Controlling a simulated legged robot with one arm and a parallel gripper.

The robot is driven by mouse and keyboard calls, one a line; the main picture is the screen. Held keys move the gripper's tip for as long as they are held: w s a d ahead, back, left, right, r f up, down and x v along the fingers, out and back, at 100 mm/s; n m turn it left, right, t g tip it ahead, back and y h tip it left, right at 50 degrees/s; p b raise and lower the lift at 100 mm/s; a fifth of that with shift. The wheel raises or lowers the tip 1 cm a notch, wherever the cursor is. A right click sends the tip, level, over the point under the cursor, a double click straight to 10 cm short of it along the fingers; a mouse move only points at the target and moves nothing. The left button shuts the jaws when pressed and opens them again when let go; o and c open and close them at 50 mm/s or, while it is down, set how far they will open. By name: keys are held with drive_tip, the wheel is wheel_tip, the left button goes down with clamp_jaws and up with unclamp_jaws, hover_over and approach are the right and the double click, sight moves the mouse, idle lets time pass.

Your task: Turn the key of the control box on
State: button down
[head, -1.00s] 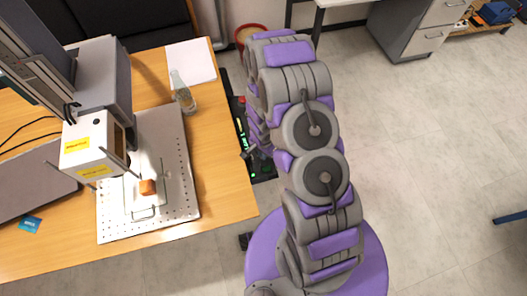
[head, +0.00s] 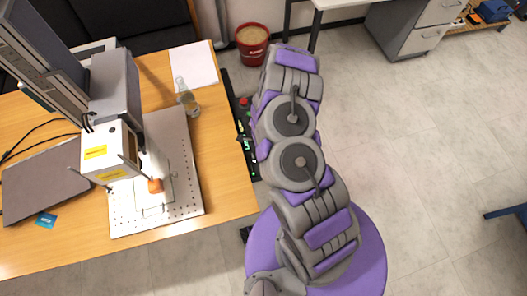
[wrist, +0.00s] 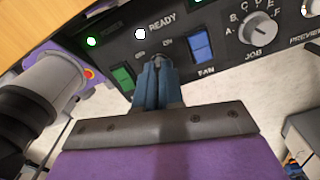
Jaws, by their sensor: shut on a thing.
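The control box (wrist: 180,25) is a dark panel in the wrist view, with READY, ON, FAN and JOB labels. In the head view the control box (head: 254,172) stands along the table's right edge, partly behind my arm. My gripper (wrist: 158,62) is shut at the panel, just below the ON label, between a green switch (wrist: 122,77) and a blue FAN switch (wrist: 200,47). The fingers cover the key, so its turn angle cannot be told. The head view does not show the fingertips clearly.
A JOB knob (wrist: 258,30) sits right of the FAN switch. A red button (head: 244,101) is at the box's far end. The wooden table (head: 226,190) carries the laser marker (head: 108,155) and a bottle (head: 188,100). A red bucket (head: 252,48) stands behind.

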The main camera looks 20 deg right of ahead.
drive_tip(key=m, duration=0.6)
drive_tip(key=shift+w+a, duration=0.1)
drive_tip(key=shift+w, duration=0.05)
drive_tip(key=shift+r+b, duration=0.1)
drive_tip(key=shift+b, duration=0.2)
drive_tip(key=c, duration=1.3)
unclamp_jaws()
drive_tip(key=shift+o, duration=0.2)
wheel_tip(320, 180, up, 17)
drive_tip(key=p, duration=0.4)
drive_tip(key=shift+r, duration=0.1)
